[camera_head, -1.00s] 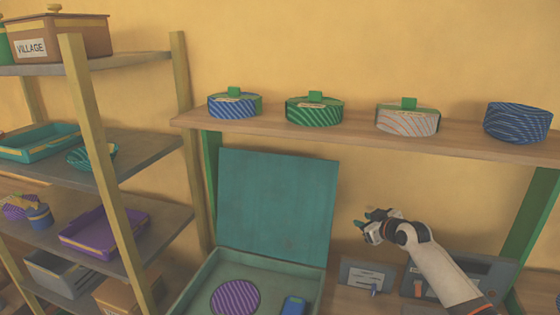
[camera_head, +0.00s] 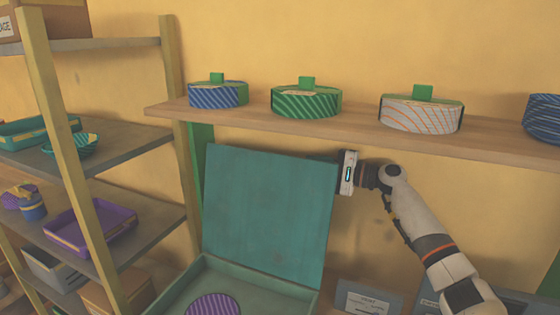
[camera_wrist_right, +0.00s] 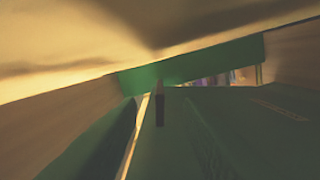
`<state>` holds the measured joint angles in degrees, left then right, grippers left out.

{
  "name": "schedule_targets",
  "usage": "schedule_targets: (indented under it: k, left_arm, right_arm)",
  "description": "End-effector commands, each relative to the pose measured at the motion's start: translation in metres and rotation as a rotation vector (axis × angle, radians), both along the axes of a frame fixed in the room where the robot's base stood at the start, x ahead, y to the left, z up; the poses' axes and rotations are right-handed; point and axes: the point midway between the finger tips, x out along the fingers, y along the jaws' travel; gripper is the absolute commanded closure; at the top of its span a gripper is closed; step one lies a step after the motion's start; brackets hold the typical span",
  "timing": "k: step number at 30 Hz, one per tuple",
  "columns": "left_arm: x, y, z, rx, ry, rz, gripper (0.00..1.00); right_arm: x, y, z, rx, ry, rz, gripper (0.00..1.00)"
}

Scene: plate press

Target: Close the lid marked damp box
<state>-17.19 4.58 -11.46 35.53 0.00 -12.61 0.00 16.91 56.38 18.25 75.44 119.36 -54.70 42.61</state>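The teal box (camera_head: 175,301) stands at bottom centre in the head view, its teal lid (camera_head: 268,215) raised steeply at the back. No damp box marking is legible. My right gripper (camera_head: 328,159) is at the lid's upper right edge, its fingers pointing left and mostly hidden behind the lid. I cannot tell whether they touch it. In the right wrist view a narrow dark shape, the fingers (camera_wrist_right: 160,108), shows at the centre as one, apparently shut and empty, before a broad green surface. My left gripper is not in view.
A wooden shelf (camera_head: 370,138) with several round striped containers runs just above the lid and my right gripper. A rack (camera_head: 130,140) with trays stands at left. A purple striped disc (camera_head: 213,305) lies in the box. Grey labelled boxes (camera_head: 368,300) stand at right.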

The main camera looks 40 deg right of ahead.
Motion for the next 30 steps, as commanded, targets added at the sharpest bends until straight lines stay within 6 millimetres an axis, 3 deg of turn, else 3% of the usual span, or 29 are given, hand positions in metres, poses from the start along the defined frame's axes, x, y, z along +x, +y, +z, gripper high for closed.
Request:
schedule_targets:
  k: [9,15,28,30]
  left_arm:
    - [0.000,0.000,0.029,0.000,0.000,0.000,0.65]
    - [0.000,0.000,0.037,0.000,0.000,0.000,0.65]
    - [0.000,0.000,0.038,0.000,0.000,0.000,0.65]
    - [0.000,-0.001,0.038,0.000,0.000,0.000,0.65]
  right_arm:
    - [0.057,0.030,0.006,-0.001,-0.003,0.000,0.67]
    - [0.081,0.042,0.003,-0.001,-0.002,-0.001,0.67]
    - [0.089,0.046,0.000,-0.005,-0.001,-0.002,0.67]
    - [0.089,0.046,0.000,-0.005,-0.001,-0.002,0.79]
